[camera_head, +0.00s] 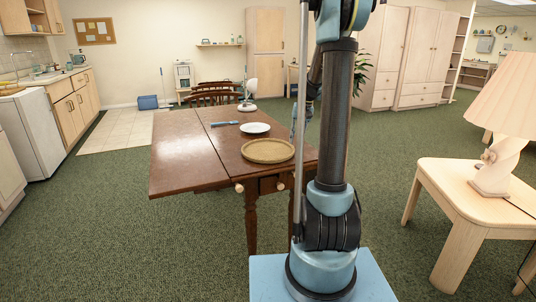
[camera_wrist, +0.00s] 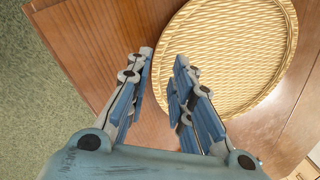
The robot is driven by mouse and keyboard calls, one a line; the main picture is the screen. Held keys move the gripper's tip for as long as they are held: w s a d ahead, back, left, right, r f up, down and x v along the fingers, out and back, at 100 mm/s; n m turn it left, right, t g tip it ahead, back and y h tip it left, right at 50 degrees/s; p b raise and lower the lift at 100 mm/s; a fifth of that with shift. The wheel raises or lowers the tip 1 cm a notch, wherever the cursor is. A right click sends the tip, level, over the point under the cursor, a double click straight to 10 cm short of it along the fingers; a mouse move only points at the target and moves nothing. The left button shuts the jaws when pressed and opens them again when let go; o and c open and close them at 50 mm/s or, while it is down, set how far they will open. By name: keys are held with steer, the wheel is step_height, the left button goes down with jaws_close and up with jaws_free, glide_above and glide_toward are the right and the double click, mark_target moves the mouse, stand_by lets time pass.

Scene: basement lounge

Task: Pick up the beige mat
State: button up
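The beige mat (camera_head: 268,151) is round with a raised rim and a woven surface. It lies flat on the brown wooden table (camera_head: 180,150), near the table's front edge. In the wrist view the mat (camera_wrist: 240,50) fills the upper right. My gripper (camera_wrist: 165,56) is open and empty above the table, at the mat's left edge. Its right finger overlaps the mat's rim in the picture; its left finger is over bare wood. I cannot tell its height above the table. In the head view my arm mostly hides the gripper.
A white plate (camera_head: 255,128), a blue item (camera_head: 225,123) and a white fan-like object (camera_head: 248,95) are on the table behind the mat. Chairs (camera_head: 215,90) stand at its far side. A side table (camera_head: 470,185) with a lamp (camera_head: 505,110) is at right. The carpet at front left is clear.

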steer(key=shift+w+a+f, duration=0.1)
steer(key=shift+a+f, duration=0.05)
steer(key=shift+f, duration=0.65)
steer(key=shift+w+a+f, duration=0.1)
steer(key=shift+a+f, duration=0.1)
steer(key=shift+f, duration=0.65)
steer(key=shift+w+a+f, duration=0.1)
steer(key=shift+a+f, duration=0.05)
steer(key=shift+f, duration=0.65)
jaws_close()
